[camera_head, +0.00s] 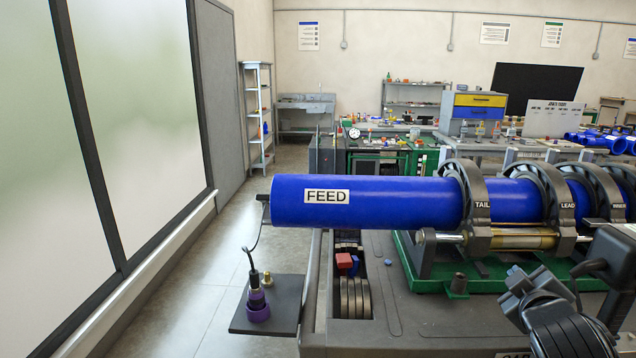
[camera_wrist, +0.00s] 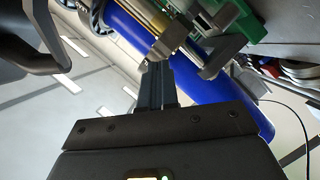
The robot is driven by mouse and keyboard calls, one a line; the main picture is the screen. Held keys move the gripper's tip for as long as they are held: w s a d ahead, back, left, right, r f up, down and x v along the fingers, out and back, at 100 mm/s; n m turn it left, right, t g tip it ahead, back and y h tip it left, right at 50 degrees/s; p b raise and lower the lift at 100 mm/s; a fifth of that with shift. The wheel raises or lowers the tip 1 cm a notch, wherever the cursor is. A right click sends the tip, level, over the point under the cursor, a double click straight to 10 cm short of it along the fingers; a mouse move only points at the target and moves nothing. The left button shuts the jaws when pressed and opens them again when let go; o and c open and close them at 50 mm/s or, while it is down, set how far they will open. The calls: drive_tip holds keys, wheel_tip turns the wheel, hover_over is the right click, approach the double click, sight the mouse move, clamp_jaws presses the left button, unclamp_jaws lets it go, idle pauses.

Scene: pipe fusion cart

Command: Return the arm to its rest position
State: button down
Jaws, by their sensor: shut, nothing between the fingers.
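My gripper (camera_wrist: 157,72) is shut and empty in the wrist view, its dark fingers together and pointing up the picture. Behind the fingertips is a clamp part of the fusion cart, and I cannot tell how far apart they are. The blue pipe (camera_wrist: 243,88) runs diagonally behind my gripper there. In the head view the blue pipe (camera_head: 400,203), labelled FEED, lies level in the grey clamp rings (camera_head: 470,210) marked TAIL and LEAD. Dark parts of my arm show at the lower right of the head view; the fingertips cannot be made out there.
The cart (camera_head: 440,322) fills the lower right, with its green frame (camera_head: 430,275) under the clamps. A side plate (camera_head: 285,305) holds a purple-based connector (camera_head: 258,305) with a cable. Open floor (camera_head: 190,290) lies left, beside a windowed wall. Benches (camera_head: 390,150) stand behind.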

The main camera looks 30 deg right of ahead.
drive_tip(key=s+a+f+n+t+y, duration=0.1)
drive_tip(key=s+a+f+t+y, duration=0.2)
drive_tip(key=s+a, duration=0.45)
drive_tip(key=s+a+f+n+y, duration=0.15)
drive_tip(key=s+a+y, duration=0.25)
drive_tip(key=a, duration=0.7)
drive_tip(key=s+a+f+n+t+y, duration=0.1)
drive_tip(key=s+a+f+t+y, duration=0.2)
drive_tip(key=s+a, duration=0.5)
drive_tip(key=s+a+r+m+y, duration=0.2)
drive_tip(key=s+a+r+m, duration=0.1)
drive_tip(key=a, duration=0.6)
drive_tip(key=shift+s+a+r+m+g, duration=0.2)
drive_tip(key=shift+s+m+g, duration=0.25)
drive_tip(key=shift+s, duration=0.3)
drive_tip(key=shift+f, duration=0.1)
